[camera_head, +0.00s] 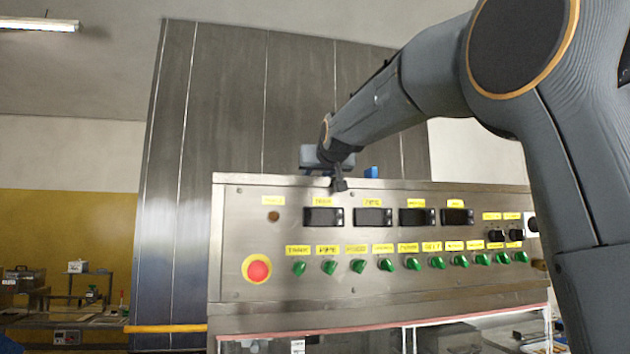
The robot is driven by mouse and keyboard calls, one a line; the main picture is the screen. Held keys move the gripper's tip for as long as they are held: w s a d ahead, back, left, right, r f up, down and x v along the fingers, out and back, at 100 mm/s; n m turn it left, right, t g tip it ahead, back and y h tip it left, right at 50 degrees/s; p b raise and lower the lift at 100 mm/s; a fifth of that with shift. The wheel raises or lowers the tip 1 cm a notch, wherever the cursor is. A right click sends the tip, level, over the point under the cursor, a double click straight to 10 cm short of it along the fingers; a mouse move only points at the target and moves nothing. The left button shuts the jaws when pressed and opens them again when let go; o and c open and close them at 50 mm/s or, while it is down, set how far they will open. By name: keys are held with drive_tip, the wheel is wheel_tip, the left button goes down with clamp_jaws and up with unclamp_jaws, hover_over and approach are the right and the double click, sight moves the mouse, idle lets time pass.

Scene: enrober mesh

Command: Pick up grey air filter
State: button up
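A grey block (309,156), which looks like the grey air filter, shows just above the top edge of the control cabinet. My arm's end partly covers it, and I cannot tell whether it rests on the cabinet top. My gripper (339,184) is dark and small in the view, in front of the cabinet's top edge and just right of and below the grey block. I cannot tell whether its fingers touch the block or how far apart they are.
The steel control cabinet (400,276) carries displays, green knobs and a red button (259,269). A small blue object (371,172) stands at its top edge, right of my gripper. A tall steel panel (225,110) rises behind. A cluttered bench (60,318) stands at far left.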

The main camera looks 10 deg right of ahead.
clamp_jaws()
idle(0.3)
